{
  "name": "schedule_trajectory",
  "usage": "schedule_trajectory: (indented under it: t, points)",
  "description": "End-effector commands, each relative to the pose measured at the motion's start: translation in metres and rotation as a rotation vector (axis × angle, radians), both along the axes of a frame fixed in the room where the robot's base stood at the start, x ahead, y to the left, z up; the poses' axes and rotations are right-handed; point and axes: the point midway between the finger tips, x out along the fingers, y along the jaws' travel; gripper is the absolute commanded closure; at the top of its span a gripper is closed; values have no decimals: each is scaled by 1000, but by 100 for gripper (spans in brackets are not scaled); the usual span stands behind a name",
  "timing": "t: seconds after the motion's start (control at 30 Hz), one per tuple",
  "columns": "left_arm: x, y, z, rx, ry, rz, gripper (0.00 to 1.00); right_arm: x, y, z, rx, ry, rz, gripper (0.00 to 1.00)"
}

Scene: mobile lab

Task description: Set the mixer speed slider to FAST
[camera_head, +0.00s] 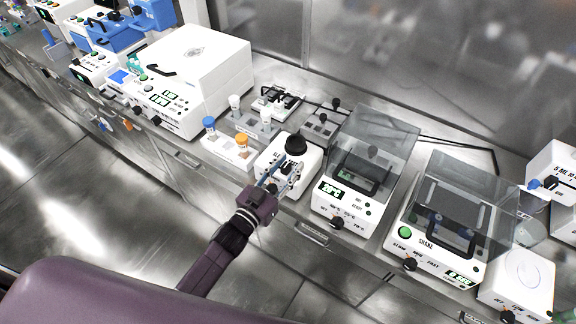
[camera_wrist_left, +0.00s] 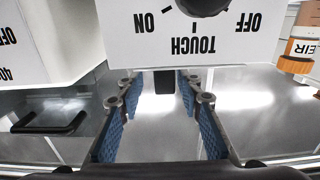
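The small white mixer (camera_head: 270,157) with a black cup (camera_head: 295,145) on top stands near the bench's front edge. In the left wrist view its front panel (camera_wrist_left: 225,45) appears upside down, with a dark knob (camera_wrist_left: 203,5) and the words ON, TOUCH and OFF. A small black block (camera_wrist_left: 164,80) sticks out at the panel's lower edge; I cannot tell if it is the speed slider. No FAST label shows on this panel. My left gripper (camera_head: 281,176) is open at the mixer's front, its blue-padded fingers either side of the block, apart from it. My right gripper is out of view.
A lidded heating block (camera_head: 345,200) stands close right of the mixer. Farther right is a shaker (camera_head: 435,262) marked SLOW and FAST. A tube rack (camera_head: 225,150) with orange- and blue-capped tubes is close left. A large white machine (camera_head: 195,75) stands beyond it.

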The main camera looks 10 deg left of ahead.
Motion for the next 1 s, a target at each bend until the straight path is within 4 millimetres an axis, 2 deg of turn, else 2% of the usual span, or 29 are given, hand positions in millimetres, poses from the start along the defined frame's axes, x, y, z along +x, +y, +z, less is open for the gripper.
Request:
schedule_trajectory:
  t: [0.17, 0.6, 0.8, 1.0]
  points:
    - [-13, 5, -1, 2, 2, 1, 67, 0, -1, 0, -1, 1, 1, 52]
    - [-95, 33, -1, 1, 3, -1, 67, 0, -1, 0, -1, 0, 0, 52]
    - [-111, 39, 0, 1, 0, -1, 67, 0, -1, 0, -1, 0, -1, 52]
    - [-114, 40, 0, 1, -1, -1, 67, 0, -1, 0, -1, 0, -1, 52]
